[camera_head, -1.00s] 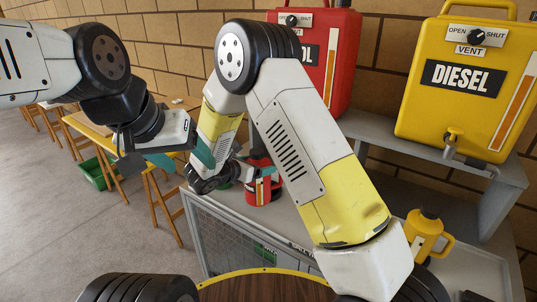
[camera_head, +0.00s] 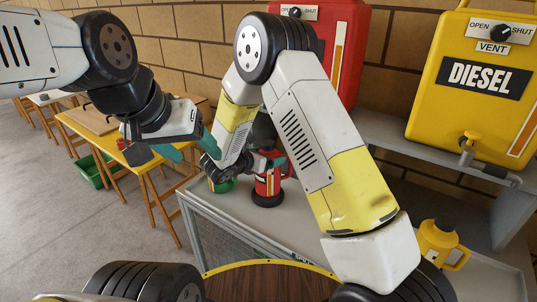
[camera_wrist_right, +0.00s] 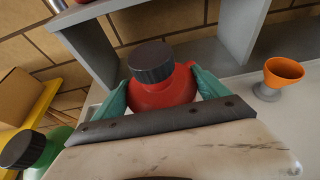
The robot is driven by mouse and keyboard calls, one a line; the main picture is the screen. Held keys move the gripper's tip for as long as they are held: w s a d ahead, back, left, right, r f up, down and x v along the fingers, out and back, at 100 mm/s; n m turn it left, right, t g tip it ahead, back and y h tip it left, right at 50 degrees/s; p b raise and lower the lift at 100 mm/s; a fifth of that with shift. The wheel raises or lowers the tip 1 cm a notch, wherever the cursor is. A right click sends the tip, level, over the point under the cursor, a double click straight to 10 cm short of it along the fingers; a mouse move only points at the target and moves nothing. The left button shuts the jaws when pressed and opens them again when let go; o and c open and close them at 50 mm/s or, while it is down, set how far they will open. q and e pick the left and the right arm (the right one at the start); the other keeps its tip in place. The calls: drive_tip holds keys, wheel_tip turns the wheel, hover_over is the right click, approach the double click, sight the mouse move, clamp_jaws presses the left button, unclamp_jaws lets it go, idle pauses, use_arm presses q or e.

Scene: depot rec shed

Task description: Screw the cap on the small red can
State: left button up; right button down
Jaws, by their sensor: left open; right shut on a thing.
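The small red can (camera_head: 268,183) stands upright on the grey bench, with a dark ring at its foot. In the right wrist view the red can (camera_wrist_right: 165,92) has a black ribbed cap (camera_wrist_right: 151,62) on its neck; how tight it sits cannot be told. My right gripper (camera_wrist_right: 162,84) is shut on the can, one teal finger on each side. In the head view my right forearm partly hides the can's top. My left gripper (camera_head: 188,146) is open and empty, up and left of the can.
A green can (camera_head: 221,184) stands left of the red one; its black cap shows in the wrist view (camera_wrist_right: 22,149). An orange funnel-shaped cup (camera_wrist_right: 283,73) stands to the right there. A yellow can (camera_head: 438,243), a large yellow diesel container (camera_head: 470,110) and a red one (camera_head: 345,70) stand at right and behind.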

wheel_tip(320, 180, down, 3)
drive_tip(key=shift+w+f, duration=0.1)
drive_tip(key=shift+f, duration=0.2)
unclamp_jaws()
drive_tip(key=shift+f, duration=0.1)
